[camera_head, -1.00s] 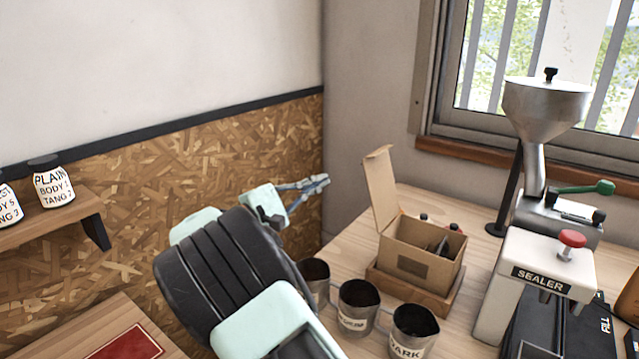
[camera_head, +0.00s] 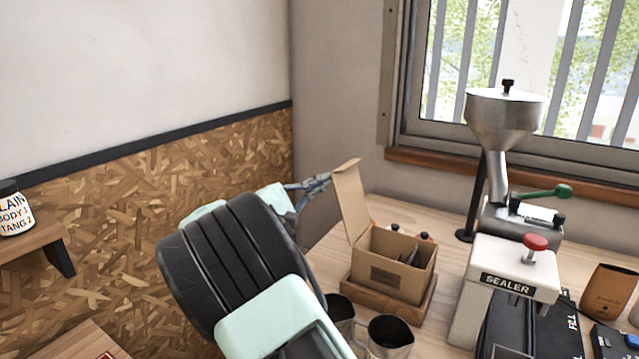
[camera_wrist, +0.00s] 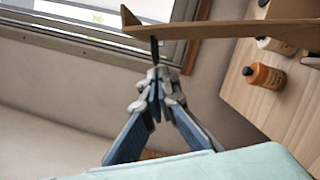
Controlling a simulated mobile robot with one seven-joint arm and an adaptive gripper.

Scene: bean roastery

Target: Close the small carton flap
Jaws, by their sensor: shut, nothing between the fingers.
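The small carton (camera_head: 393,276) is an open brown cardboard box on a wooden block. Its flap (camera_head: 351,198) stands up on the left side, leaning slightly outward. My gripper (camera_head: 326,180) is shut and empty, just left of the flap near its upper part. In the wrist view the flap (camera_wrist: 225,31) shows as a thin tan edge across the top right. My closed fingertips (camera_wrist: 155,76) lie just below its left part there; I cannot tell if they touch it. Dark items inside the carton are partly hidden.
The sealer (camera_head: 505,285) and a hopper grinder (camera_head: 505,125) stand to the right. Behind the carton are small bottles, one orange (camera_wrist: 264,76). The window (camera_head: 560,70) is behind; a shelf (camera_head: 35,240) is at left.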

